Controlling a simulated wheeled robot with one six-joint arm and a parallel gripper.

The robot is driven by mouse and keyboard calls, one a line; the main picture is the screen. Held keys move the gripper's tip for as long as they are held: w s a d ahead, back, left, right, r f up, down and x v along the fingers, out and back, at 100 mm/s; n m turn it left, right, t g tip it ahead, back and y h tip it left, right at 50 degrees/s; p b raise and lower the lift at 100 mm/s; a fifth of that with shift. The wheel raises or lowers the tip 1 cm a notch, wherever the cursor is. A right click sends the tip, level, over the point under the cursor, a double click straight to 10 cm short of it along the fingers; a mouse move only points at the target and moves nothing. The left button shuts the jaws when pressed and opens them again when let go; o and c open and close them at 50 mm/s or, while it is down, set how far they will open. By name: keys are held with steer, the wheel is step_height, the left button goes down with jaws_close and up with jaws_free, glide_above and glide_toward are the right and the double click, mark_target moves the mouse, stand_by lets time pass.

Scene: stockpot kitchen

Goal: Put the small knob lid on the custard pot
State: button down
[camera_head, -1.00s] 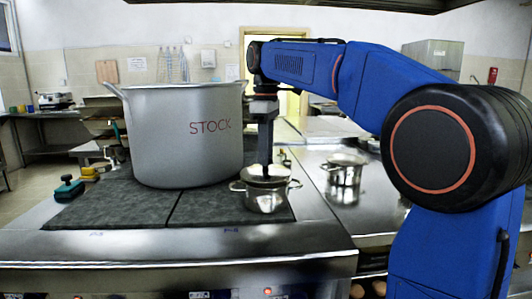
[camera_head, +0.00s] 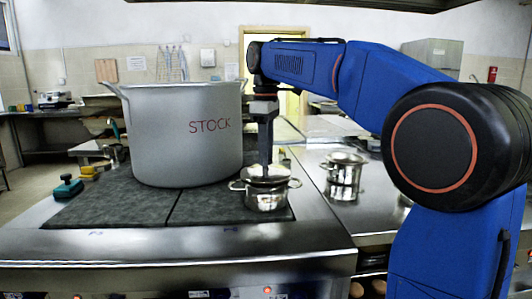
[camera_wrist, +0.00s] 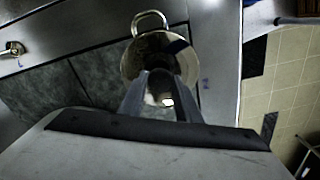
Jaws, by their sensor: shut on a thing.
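A small steel pot (camera_head: 266,199) with two loop handles stands at the right front of the dark cooktop, and I take it for the custard pot. A small lid (camera_head: 268,178) is at the top of this pot, and its knob is between my fingers. My gripper (camera_head: 266,171) points straight down and is shut on the lid's knob. I cannot tell whether the lid rests fully on the rim.
A large grey stockpot (camera_head: 183,135) marked STOCK stands close to the left of my gripper. Another lidded steel pot (camera_head: 343,172) stands on the steel counter at right. A dark green-handled object (camera_head: 68,187) lies at the cooktop's left edge.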

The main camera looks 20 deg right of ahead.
steer(key=shift+f, duration=0.4)
stand_by(0.3)
steer(key=c, duration=1.2)
jaws_free()
